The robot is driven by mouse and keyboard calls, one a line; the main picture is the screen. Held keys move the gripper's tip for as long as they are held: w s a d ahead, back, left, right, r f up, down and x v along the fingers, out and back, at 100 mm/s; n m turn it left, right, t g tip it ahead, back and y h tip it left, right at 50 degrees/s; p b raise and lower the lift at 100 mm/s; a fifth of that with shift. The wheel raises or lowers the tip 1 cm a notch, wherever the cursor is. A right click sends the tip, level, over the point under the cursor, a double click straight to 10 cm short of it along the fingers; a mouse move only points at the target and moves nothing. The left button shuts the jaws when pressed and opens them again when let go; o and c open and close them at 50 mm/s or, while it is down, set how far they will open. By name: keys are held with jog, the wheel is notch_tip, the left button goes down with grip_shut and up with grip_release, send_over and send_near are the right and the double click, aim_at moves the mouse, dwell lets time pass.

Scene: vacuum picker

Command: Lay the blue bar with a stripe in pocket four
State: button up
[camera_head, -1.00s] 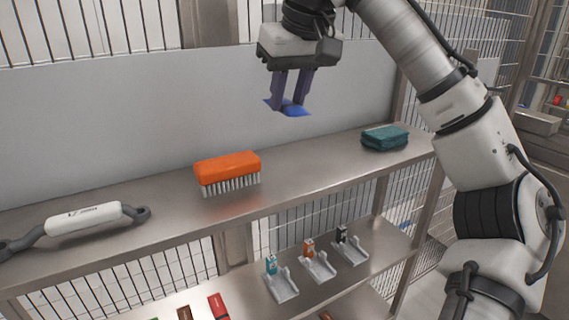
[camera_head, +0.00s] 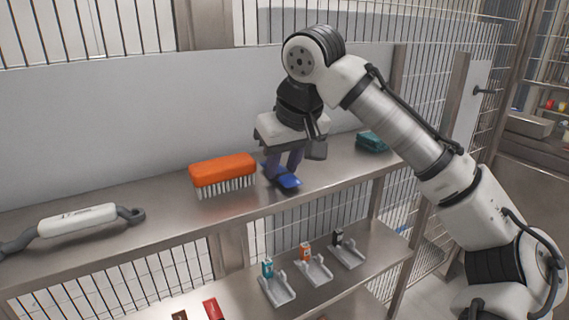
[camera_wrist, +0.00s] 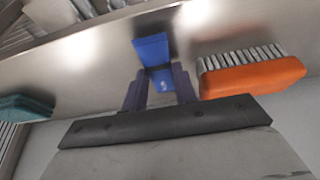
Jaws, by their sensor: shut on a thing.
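The blue bar (camera_head: 287,181) is between the fingers of my gripper (camera_head: 284,165), low over the upper shelf near its front edge. I cannot tell whether it touches the shelf. In the wrist view the bar (camera_wrist: 151,47) reaches out beyond my gripper (camera_wrist: 161,88), whose dark fingers are shut on it. No pocket marked four can be made out.
An orange brush (camera_head: 223,170) stands close left of my gripper. A folded teal cloth (camera_head: 371,142) lies to the right, a white-handled tool (camera_head: 77,220) far left. The lower shelf holds small grey holders (camera_head: 314,271) and a red bar (camera_head: 213,309). A pale panel (camera_head: 120,130) closes the back.

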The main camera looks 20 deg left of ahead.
jog(key=shift+s+f, duration=0.1)
jog(key=o, duration=1)
jog(key=shift+c, duration=0.2)
jog(key=shift+o, duration=0.4)
